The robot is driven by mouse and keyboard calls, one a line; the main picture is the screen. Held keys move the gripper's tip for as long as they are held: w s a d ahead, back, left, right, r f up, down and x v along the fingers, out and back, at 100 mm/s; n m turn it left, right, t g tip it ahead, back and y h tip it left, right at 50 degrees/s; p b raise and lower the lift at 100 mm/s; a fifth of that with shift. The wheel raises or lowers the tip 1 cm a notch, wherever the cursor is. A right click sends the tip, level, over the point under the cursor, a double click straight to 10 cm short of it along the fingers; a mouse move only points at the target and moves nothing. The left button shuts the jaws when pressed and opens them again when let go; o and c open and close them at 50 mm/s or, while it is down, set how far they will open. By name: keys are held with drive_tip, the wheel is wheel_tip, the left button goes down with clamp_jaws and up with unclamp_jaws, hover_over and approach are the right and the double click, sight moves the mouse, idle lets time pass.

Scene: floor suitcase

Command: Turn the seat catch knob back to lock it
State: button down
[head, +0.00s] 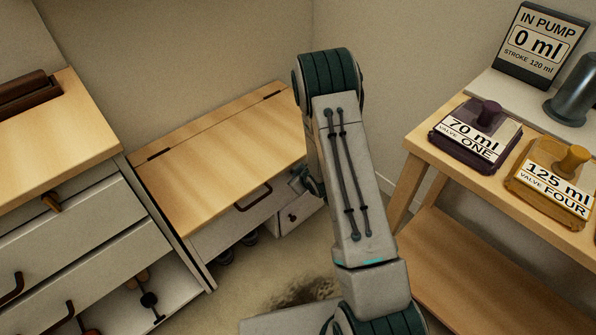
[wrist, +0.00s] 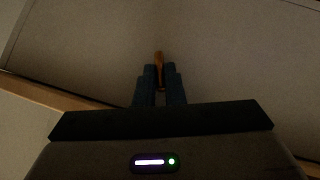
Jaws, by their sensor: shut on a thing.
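The seat catch knob (wrist: 159,56) shows in the wrist view as a narrow orange-brown piece standing upright in the picture against a grey panel. My gripper (wrist: 159,76) is shut on it, with one blue finger on each side. The fingers hide its lower part. In the head view my arm hides the gripper and the knob. The bench seat (head: 215,150) has a pale wooden lid, lying down, with dark hinges along its back edge. Its grey front has a dark handle (head: 254,198).
A drawer cabinet (head: 75,225) with dark handles stands at the left. At the right, a wooden table (head: 450,160) carries purple valve one (head: 476,132), yellow valve four (head: 550,180) and a pump display (head: 541,42). Bare floor with a dark stain (head: 300,292) lies before the bench.

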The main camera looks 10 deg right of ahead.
drive_tip(key=y+p, duration=0.1)
drive_tip(key=p, duration=0.1)
drive_tip(key=m+g+y+p, duration=0.1)
drive_tip(key=shift+w+d+r+m+g+p, duration=0.15)
drive_tip(key=shift+d+m+g+p, duration=0.15)
drive_tip(key=shift+p, duration=0.1)
drive_tip(key=shift+y, duration=0.3)
drive_tip(key=c, duration=1.5)
unclamp_jaws()
drive_tip(key=shift+p+v, duration=3.95)
drive_tip(key=shift+v, duration=2.9)
